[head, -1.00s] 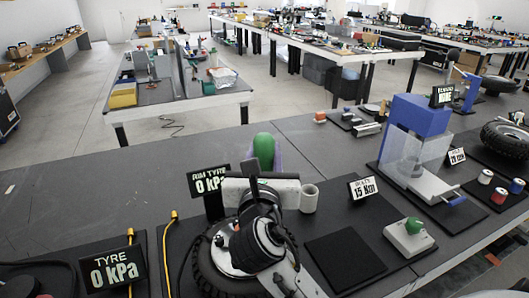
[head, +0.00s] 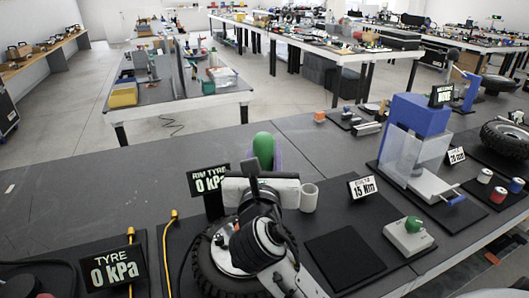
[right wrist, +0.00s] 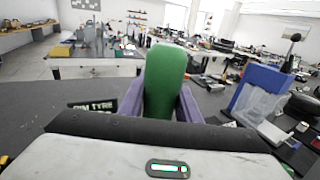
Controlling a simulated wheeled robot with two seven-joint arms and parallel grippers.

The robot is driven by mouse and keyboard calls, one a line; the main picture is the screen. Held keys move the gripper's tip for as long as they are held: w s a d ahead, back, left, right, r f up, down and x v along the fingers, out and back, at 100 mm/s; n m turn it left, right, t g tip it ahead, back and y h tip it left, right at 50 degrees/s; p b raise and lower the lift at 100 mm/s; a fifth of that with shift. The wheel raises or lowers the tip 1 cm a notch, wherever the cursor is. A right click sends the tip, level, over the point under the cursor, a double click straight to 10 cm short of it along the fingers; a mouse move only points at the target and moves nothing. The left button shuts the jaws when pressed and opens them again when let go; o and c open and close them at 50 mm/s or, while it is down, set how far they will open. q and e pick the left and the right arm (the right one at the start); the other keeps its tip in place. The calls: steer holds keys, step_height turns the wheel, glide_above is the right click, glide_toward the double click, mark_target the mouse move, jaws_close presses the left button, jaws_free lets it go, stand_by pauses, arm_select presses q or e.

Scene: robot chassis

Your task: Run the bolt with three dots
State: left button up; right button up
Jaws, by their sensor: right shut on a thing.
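My right gripper (head: 263,160) reaches away over the bench in the head view. Its purple fingers are shut on a green rounded thing (head: 264,148), which stands up between them. The right wrist view shows the same green thing (right wrist: 165,80) upright between the purple fingers (right wrist: 160,103); its lower end is hidden. A wheel with a black tyre (head: 201,268) and pale rim lies below my right arm, which covers much of it. I cannot make out a bolt with three dots. My left gripper is not in view.
Signs read "RIM TYRE 0 kPa" (head: 209,181), "TYRE 0 kPa" (head: 114,268) and "15 Nm" (head: 362,188). A white cup-like cylinder (head: 309,198), an empty black mat (head: 345,258), a box with a green button (head: 409,236) and a blue machine with a clear guard (head: 418,117) stand right.

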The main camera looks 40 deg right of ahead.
mark_target(264, 133)
steer(key=shift+r+p, duration=0.4)
steer(key=shift+r, duration=2.3)
